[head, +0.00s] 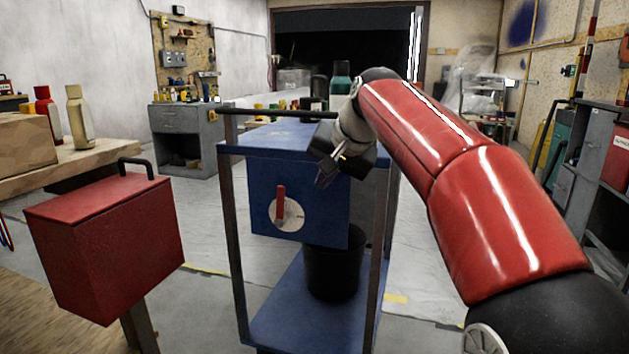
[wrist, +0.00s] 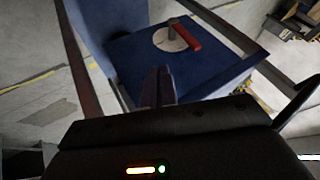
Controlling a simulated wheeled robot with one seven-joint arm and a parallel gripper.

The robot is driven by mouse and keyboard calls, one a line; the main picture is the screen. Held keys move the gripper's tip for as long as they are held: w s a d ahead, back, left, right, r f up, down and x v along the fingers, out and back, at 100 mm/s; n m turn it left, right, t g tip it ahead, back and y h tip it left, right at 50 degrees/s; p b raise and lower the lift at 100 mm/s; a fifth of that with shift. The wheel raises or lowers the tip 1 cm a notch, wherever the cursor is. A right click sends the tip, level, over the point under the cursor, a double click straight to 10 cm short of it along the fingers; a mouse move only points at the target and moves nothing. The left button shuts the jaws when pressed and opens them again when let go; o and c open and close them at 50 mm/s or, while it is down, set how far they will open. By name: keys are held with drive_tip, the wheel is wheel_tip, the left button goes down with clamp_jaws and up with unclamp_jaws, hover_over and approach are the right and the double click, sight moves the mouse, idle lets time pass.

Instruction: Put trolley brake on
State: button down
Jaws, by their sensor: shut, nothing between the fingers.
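The trolley (head: 310,312) is blue with a dark frame and a push bar along its top. A blue panel (head: 325,225) hangs under its top shelf, facing me. On the panel, a red brake lever (head: 281,203) stands about upright on a pale round dial (head: 293,212). The lever (wrist: 186,34) and dial (wrist: 165,40) also show in the wrist view. My gripper (head: 322,181) is shut and empty. It is up and to the right of the lever, in front of the panel, and apart from the lever. Its fingertips show in the wrist view (wrist: 158,75).
A black bucket (head: 333,275) stands on the trolley's lower shelf. A red box with a handle (head: 105,240) stands on a post at the left, near the trolley. A workbench (head: 95,158) with bottles is behind it. Grey shelving (head: 570,195) is at the right.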

sight(283, 204)
drive_tip(key=b+x, duration=0.1)
drive_tip(key=x, duration=0.6)
drive_tip(key=shift+w+f, duration=0.15)
drive_tip(key=shift+f, duration=0.25)
drive_tip(key=a, duration=0.2)
drive_tip(key=shift+w+a+r, duration=0.3)
drive_tip(key=shift+w+r, duration=0.05)
drive_tip(key=shift+w, duration=0.05)
drive_tip(key=shift+w+a+r, duration=0.1)
drive_tip(key=shift+w+a, duration=0.15)
drive_tip(key=shift+a, duration=0.35)
